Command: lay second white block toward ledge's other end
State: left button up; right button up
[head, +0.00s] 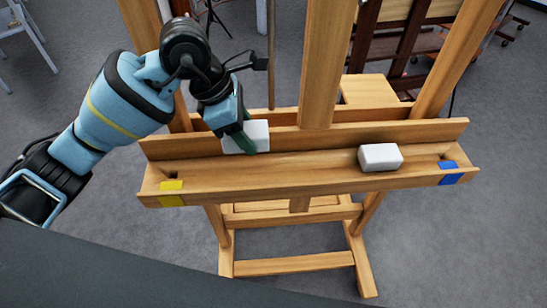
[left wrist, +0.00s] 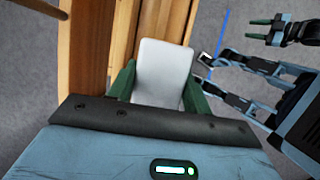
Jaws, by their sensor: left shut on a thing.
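The wooden ledge (head: 300,178) of an easel runs across the middle of the head view. One white block (head: 381,157) lies on its right part, near the blue tape. My left gripper (head: 246,140) is shut on a second white block (head: 250,132) over the ledge's left part. In the left wrist view the held white block (left wrist: 162,72) sits between the green fingers of my left gripper (left wrist: 160,88). I cannot tell whether the held block touches the ledge. My right gripper (left wrist: 262,33) shows at the upper right of the left wrist view, its green fingers apart.
Yellow tape (head: 171,193) marks the ledge's left end and blue tape (head: 448,173) its right end. The ledge between the blocks is bare. The easel's centre post (head: 325,65) rises behind the ledge. A dark surface (head: 90,270) fills the lower left.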

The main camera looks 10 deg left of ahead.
pick_arm(q)
send_over(257, 170)
jog(key=a, duration=0.1)
jog(key=f, duration=0.5)
jog(key=shift+s+a+f, duration=0.2)
jog(key=shift+f, duration=2)
pick_arm(e)
jog(key=shift+w+a+r, duration=0.1)
jog(key=shift+w+r, duration=0.15)
jog(key=shift+w, duration=0.3)
pick_arm(q)
jog(key=shift+f, duration=0.2)
jog(key=o, duration=0.6)
jog(key=shift+o, duration=0.3)
pick_arm(e)
jog(key=shift+s+f, duration=0.1)
jog(key=shift+f, duration=0.05)
pick_arm(q)
jog(key=shift+r, duration=0.15)
